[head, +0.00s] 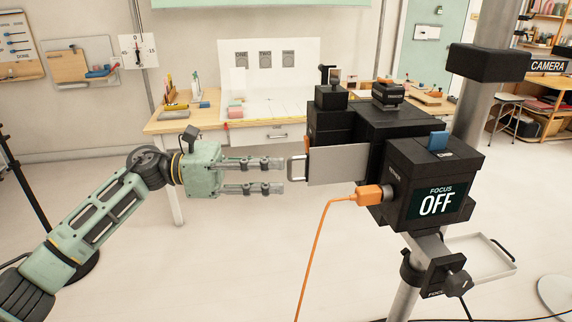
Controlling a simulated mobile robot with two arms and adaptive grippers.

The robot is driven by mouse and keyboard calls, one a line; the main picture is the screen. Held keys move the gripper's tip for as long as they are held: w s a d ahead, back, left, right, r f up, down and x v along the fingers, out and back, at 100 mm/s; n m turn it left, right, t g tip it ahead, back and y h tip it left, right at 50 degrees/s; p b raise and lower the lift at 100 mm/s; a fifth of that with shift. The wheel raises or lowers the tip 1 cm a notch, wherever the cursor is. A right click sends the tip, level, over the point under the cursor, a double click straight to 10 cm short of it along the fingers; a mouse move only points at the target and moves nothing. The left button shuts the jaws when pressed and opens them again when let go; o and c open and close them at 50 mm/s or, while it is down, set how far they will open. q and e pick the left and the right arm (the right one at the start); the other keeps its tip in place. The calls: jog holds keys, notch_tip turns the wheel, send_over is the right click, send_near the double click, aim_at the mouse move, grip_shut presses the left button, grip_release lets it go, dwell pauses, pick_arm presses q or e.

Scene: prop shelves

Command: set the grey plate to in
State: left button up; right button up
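The grey plate (340,164) sticks out of the left side of the black camera body (385,130). A small pale loop handle (291,169) is at its left end. How deep the plate sits inside the camera is hidden. My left gripper (281,176) is open, with its two fingers apart and pointing right. Its fingertips are close to the handle, one near its upper end and one near its lower end. Nothing is held between the fingers. I cannot tell whether they touch the handle. My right gripper is not in view.
An orange plug (370,195) with a hanging cable (316,240) is in the camera's side, below the plate. A screen (437,202) reads "FOCUS OFF", with a blue button (438,140) above it. A wooden table (215,122) stands behind. The floor at lower middle is mostly clear.

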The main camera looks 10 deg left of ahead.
aim_at(289, 174)
pick_arm(q)
jog(key=shift+w+d+p, duration=0.25)
jog(key=shift+d+p, duration=0.05)
jog(key=shift+d, duration=0.7)
jog(key=shift+w+d+p, duration=0.2)
jog(key=shift+d+p, duration=0.05)
jog(key=shift+d, duration=0.75)
grip_shut()
